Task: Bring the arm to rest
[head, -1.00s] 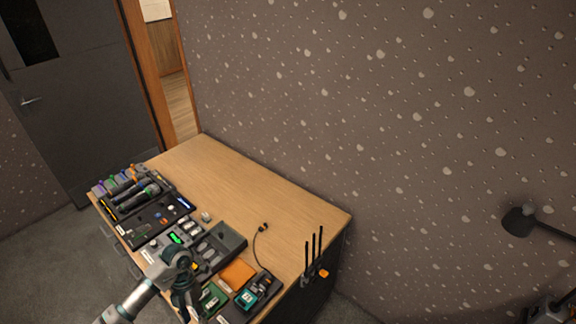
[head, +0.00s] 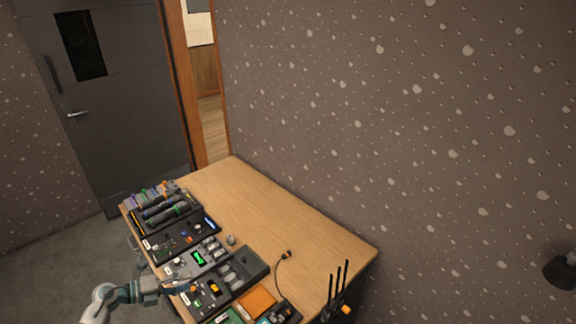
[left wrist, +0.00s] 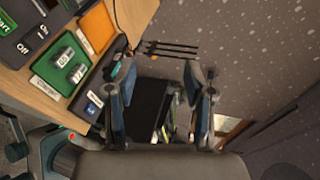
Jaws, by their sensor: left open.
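My left arm comes in from the lower left in the head view, and its gripper (head: 178,287) is at the desk's front edge, beside the control panels. In the left wrist view the gripper (left wrist: 165,88) has its two fingers spread with nothing between them. My right gripper is not in view.
An orange pad (head: 257,299) and a short black cable (head: 281,268) lie on the desk. Black antennas (head: 337,285) stand at its right corner. The far desk top is clear. A grey door (head: 105,110) is at the left, and a dark lamp (head: 562,270) at the right.

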